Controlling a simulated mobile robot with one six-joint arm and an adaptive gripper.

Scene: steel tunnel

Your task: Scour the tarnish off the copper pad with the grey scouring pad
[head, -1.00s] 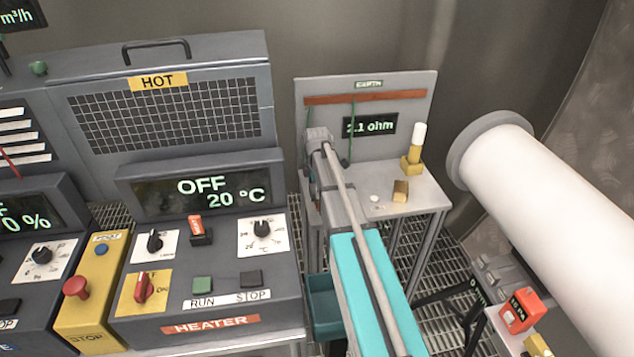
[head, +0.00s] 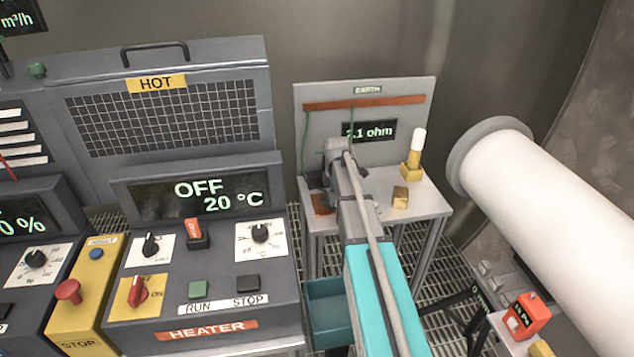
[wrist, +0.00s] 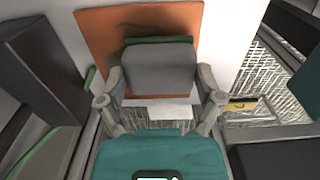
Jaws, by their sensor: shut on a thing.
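The copper pad (head: 322,204) lies on the left part of the grey EARTH bench (head: 425,207). In the wrist view the copper pad (wrist: 100,35) is an orange-brown plate with a thin dark smear of tarnish (wrist: 150,28) near its far edge. My gripper (wrist: 162,78) is shut on the grey scouring pad (wrist: 158,68), a grey block with a green edge. The scouring pad covers the middle of the copper pad; I cannot tell whether they touch. My arm partly hides the gripper and the scouring pad in the head view.
An ohm display (head: 369,131) stands on the bench's back panel below a copper bar (head: 365,102). A brass post with a white top (head: 414,155) and a brass block (head: 400,197) stand to the right. The heater panel (head: 200,260) is to the left, a large white cylinder (head: 545,210) to the right.

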